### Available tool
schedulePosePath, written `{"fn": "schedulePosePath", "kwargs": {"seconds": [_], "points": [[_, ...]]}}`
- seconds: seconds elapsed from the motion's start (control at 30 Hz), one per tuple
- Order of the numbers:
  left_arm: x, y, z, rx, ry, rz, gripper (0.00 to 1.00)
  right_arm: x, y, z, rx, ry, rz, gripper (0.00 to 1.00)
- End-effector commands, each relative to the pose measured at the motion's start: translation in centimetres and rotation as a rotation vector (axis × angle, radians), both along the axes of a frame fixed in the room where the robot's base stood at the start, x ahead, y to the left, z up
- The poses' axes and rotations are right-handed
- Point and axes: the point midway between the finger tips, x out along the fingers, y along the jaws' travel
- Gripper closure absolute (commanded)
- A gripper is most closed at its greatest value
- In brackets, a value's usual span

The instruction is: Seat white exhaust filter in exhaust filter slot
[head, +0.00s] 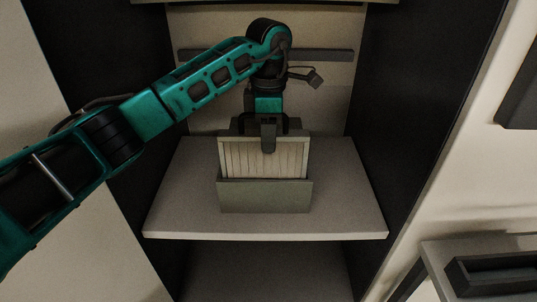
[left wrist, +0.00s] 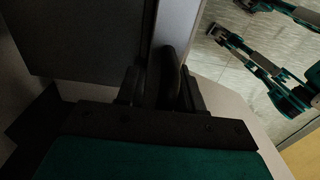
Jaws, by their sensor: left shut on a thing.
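The white exhaust filter (head: 240,158) is a pleated, cream-coloured panel in a frame, standing upright in the head view. Its lower part is hidden behind the front wall of a grey-green holder (head: 264,196), which looks like the exhaust filter slot. I cannot tell how deep the filter sits in it. My left gripper (head: 268,140) comes down from above and is shut on the filter's top edge, with one dark finger in front of the pleats. In the left wrist view the fingers (left wrist: 165,85) are dark and the filter is hard to make out.
The holder stands on a light shelf (head: 350,205) inside a cabinet bay with dark side walls (head: 425,90). The shelf is clear left and right of the holder. A dark tray (head: 495,275) sits on a surface at the lower right.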

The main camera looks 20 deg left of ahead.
Motion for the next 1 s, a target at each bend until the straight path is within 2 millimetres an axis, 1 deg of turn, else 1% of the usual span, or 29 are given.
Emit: {"fn": "schedulePosePath", "kwargs": {"seconds": [0.23,0.4,0.43,0.5,0.67,0.83,0.87,1.0], "points": [[0.0,0.0,-1.9,-0.001,0.0,0.0,1.0,0.1,0.1,0.1,0.001,-0.004,0.002,0.58],[0.0,0.0,-4.5,-0.002,0.002,0.001,1.0,0.2,0.1,0.1,0.001,-0.007,0.003,0.58],[0.0,0.0,-4.8,-0.002,-0.001,0.0,1.0,0.3,0.1,0.1,0.001,-0.008,0.003,0.58],[0.1,0.0,-5.1,-0.002,-0.004,0.0,1.0,0.3,0.1,0.2,0.002,-0.01,0.003,0.58],[0.1,0.0,-5.0,-0.001,-0.003,0.0,1.0,0.4,0.1,0.3,0.002,-0.011,0.003,0.58],[0.1,0.0,-5.5,0.0,-0.003,0.0,1.0,0.4,0.1,0.0,0.002,-0.01,0.002,0.58],[0.0,0.0,-5.4,0.0,-0.002,0.0,0.61,0.4,0.1,0.1,0.002,-0.01,0.002,0.58],[0.0,0.0,-5.4,0.0,-0.002,0.0,0.48,0.4,0.1,0.2,0.003,-0.011,0.002,0.58]]}}
